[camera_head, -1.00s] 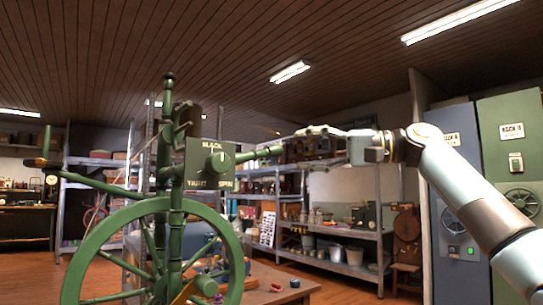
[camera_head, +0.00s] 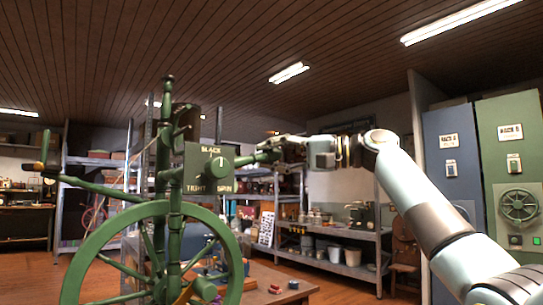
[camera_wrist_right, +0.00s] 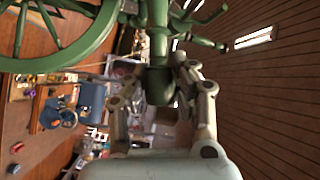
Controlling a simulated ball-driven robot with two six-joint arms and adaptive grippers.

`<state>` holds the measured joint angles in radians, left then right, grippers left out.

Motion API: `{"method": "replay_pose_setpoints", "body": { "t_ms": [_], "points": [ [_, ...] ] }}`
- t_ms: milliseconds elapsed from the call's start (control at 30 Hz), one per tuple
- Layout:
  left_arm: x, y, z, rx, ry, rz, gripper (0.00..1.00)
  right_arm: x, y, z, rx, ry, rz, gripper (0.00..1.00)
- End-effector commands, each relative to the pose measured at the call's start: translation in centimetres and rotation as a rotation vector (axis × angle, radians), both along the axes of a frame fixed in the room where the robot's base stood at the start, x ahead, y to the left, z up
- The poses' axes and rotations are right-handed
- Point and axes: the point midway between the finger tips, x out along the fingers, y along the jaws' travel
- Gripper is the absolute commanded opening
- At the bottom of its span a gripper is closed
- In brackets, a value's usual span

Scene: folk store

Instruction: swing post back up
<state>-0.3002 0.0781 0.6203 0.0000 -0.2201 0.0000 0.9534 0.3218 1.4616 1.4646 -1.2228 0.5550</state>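A green spinning wheel stands at the left, with a large wheel (camera_head: 82,250) and a box (camera_head: 197,168) marked SLACK, TIGHT and SPIN with a knob. A short green post (camera_head: 245,160) sticks out to the right of the box, nearly level and tilted slightly up. My right gripper (camera_head: 275,150) is at the post's outer end. In the right wrist view the post's rounded green end (camera_wrist_right: 160,88) lies between the two fingers, which are spread on either side of it; contact is hard to tell. My left gripper is not in view.
A wooden table (camera_head: 268,280) with small items stands behind the wheel. Metal shelves (camera_head: 345,232) with pots and buckets are farther back. Green and blue cabinets (camera_head: 505,165) stand at the right. The space above the post looks clear.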

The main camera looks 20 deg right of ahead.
Motion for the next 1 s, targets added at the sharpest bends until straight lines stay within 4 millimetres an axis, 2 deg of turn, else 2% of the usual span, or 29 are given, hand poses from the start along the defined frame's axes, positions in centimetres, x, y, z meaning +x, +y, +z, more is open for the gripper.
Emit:
{"method": "replay_pose_setpoints", "body": {
  "t_ms": [33, 133, 633, 867, 1000],
  "points": [
    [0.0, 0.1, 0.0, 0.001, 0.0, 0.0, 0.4, 0.0, 0.0, -0.1, -0.002, 0.001, -0.001, 0.13],
    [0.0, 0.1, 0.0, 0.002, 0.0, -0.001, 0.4, 0.0, 0.0, -0.1, -0.002, 0.001, -0.001, 0.0],
    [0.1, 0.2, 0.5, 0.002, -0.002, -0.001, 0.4, 0.0, 0.0, 0.3, -0.02, -0.004, 0.0, 0.0],
    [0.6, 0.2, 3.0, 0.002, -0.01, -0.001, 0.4, -0.2, 0.5, 2.3, -0.109, -0.038, 0.0, 0.0],
    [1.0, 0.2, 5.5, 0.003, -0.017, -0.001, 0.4, -0.5, 1.2, 4.1, -0.207, -0.075, 0.002, 0.0]
  ]
}}
